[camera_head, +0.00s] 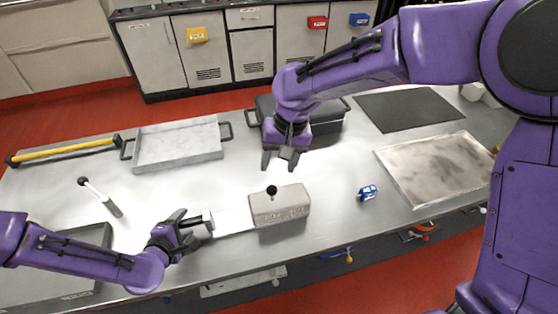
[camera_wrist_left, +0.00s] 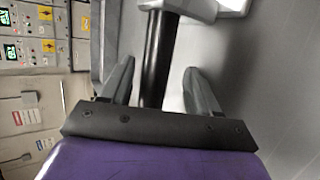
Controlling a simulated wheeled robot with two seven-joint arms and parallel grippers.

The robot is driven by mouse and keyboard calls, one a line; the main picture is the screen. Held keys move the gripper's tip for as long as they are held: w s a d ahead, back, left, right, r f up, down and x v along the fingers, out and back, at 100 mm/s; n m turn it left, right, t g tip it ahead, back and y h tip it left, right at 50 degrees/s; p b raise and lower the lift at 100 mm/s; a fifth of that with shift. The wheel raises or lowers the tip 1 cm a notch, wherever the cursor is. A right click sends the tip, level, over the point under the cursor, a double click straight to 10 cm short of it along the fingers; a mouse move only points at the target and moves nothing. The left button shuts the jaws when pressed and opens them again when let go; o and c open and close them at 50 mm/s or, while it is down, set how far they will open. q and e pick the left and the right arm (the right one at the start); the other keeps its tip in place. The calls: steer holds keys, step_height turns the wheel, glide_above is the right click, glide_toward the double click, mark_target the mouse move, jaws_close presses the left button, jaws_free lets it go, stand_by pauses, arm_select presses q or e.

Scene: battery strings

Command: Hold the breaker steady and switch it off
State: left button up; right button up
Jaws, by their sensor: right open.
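The breaker (camera_head: 280,208) is a grey box on the metal table, with a black-knobbed lever (camera_head: 271,190) standing on its top. My left gripper (camera_head: 190,228) is at that left end. In the left wrist view, its open fingers (camera_wrist_left: 160,68) stand either side of a black bar (camera_wrist_left: 160,50) with a grey head, with gaps on both sides. My right gripper (camera_head: 280,160) is open and empty, above the table behind the breaker, apart from the lever.
A blue padlock-like item (camera_head: 368,192) lies right of the breaker. A grey tray (camera_head: 178,145) and black case (camera_head: 325,122) stand behind. A stained metal tray (camera_head: 435,168) lies at right, a white-and-black tool (camera_head: 101,198) at left. The table around the breaker is mostly clear.

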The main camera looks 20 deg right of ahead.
arm_select(q)
steer(key=shift+w+r, duration=0.1)
steer(key=shift+w, duration=0.1)
steer(key=v, duration=0.7)
steer(key=shift+s+a, duration=0.1)
steer(key=shift+s, duration=0.15)
